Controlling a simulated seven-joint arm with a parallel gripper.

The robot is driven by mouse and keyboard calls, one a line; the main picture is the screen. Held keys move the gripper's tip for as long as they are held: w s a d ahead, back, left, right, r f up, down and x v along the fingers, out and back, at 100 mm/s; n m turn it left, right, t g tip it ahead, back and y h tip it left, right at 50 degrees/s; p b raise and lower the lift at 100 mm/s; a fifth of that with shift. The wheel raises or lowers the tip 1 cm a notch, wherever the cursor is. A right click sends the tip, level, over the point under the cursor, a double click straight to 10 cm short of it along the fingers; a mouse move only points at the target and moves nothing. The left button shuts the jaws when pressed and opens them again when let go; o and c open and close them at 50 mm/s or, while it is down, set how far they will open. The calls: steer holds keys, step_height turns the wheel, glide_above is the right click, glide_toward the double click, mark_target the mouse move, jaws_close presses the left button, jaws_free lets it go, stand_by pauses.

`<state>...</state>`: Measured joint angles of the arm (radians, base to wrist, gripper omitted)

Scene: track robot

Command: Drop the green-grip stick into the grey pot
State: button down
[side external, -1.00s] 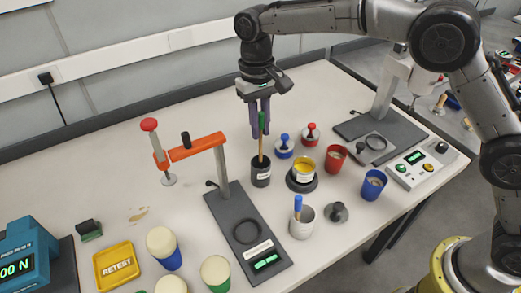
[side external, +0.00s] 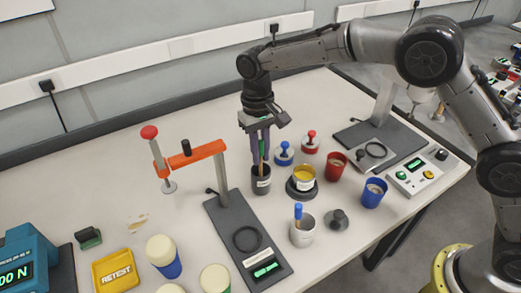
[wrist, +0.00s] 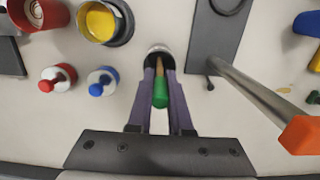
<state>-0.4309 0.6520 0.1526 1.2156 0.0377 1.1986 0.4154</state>
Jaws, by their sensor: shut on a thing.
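The green-grip stick (side external: 263,148) stands in a dark pot (side external: 261,183), its lower end hidden inside. My gripper (side external: 261,157) is shut on the green grip, just above the dark pot's rim. In the wrist view the green grip (wrist: 160,94) sits between the two purple fingers, with its wooden shaft going into the dark pot (wrist: 159,52). The light grey pot (side external: 302,232) stands nearer the camera and to the right, with a blue-grip stick (side external: 298,212) leaning in it.
A yellow-filled cup (side external: 304,176) on a dark base and blue (side external: 284,154) and red (side external: 311,143) knobbed pieces stand right of the dark pot. A dark stand plate (side external: 243,222) and an orange-armed clamp (side external: 195,155) are to its left. A grey knob (side external: 336,220) sits beside the grey pot.

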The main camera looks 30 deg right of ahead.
steer(key=shift+f, duration=0.3)
steer(key=c, duration=0.8)
jaws_free()
steer(key=shift+c, duration=0.2)
step_height(320, 180, up, 13)
steer(key=w, duration=0.1)
steer(key=shift+r, duration=0.1)
